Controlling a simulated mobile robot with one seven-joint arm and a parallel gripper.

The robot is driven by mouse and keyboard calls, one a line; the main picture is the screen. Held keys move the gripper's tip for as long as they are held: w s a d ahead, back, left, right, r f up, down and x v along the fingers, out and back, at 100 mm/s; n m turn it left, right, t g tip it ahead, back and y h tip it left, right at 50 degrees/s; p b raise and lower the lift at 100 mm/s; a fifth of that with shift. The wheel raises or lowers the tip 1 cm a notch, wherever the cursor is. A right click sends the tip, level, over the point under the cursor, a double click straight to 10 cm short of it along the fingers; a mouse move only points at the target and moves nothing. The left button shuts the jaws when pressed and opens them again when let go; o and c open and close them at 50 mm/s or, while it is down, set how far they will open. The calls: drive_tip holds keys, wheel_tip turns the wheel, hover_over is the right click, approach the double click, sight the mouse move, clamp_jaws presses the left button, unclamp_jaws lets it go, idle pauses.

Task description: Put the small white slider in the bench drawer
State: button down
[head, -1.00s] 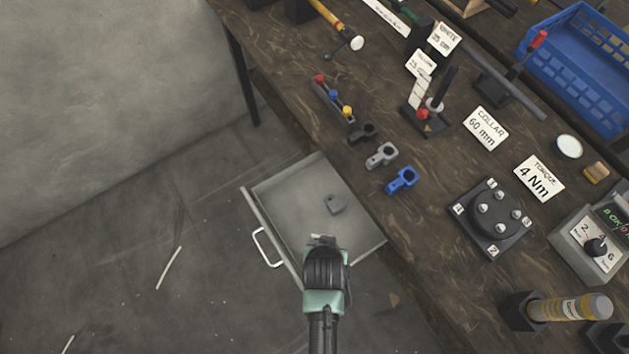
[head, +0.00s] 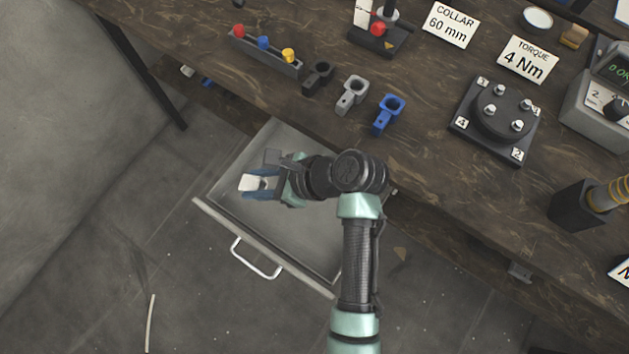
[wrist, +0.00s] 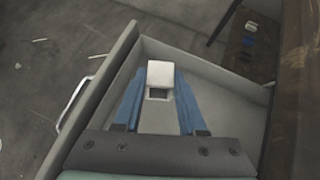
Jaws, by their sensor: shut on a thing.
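The small white slider (head: 250,183) is pinched between the blue fingertips of my gripper (head: 262,184). In the wrist view the white slider (wrist: 160,74) sits between both fingers (wrist: 158,95), with a dark square opening in it. The bench drawer (head: 231,217) is pulled out, and my gripper is over its left part. The drawer also shows around the fingers in the wrist view (wrist: 210,70). I cannot tell how high the slider is above the drawer floor. My wrist and forearm hide part of the drawer's inside.
Black (head: 318,77), grey (head: 351,95) and blue (head: 389,113) ringed parts lie on the bench above the drawer. A holder with coloured knobs (head: 265,55) and a numbered turntable (head: 497,115) stand there too. The drawer handle (head: 255,260) sticks out over open floor.

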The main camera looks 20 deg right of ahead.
sight(261, 178)
drive_tip(key=m+t+b, duration=0.1)
drive_tip(key=r+m+t+b, duration=0.1)
drive_tip(key=t, duration=0.1)
drive_tip(key=r+m+t+b, duration=0.1)
drive_tip(key=shift+w+d+m+t, duration=0.3)
drive_tip(key=shift+w+d+t, duration=0.05)
drive_tip(key=shift+d+t, duration=0.05)
drive_tip(key=shift+w+d+r+t, duration=0.1)
drive_tip(key=shift+r+t, duration=0.3)
drive_tip(key=shift+r, duration=0.15)
wheel_tip(261, 178, down, 10)
drive_tip(key=b, duration=0.4)
drive_tip(key=shift+f+b, duration=0.1)
drive_tip(key=shift+b, duration=0.25)
drive_tip(key=shift+c, duration=2.4)
unclamp_jaws()
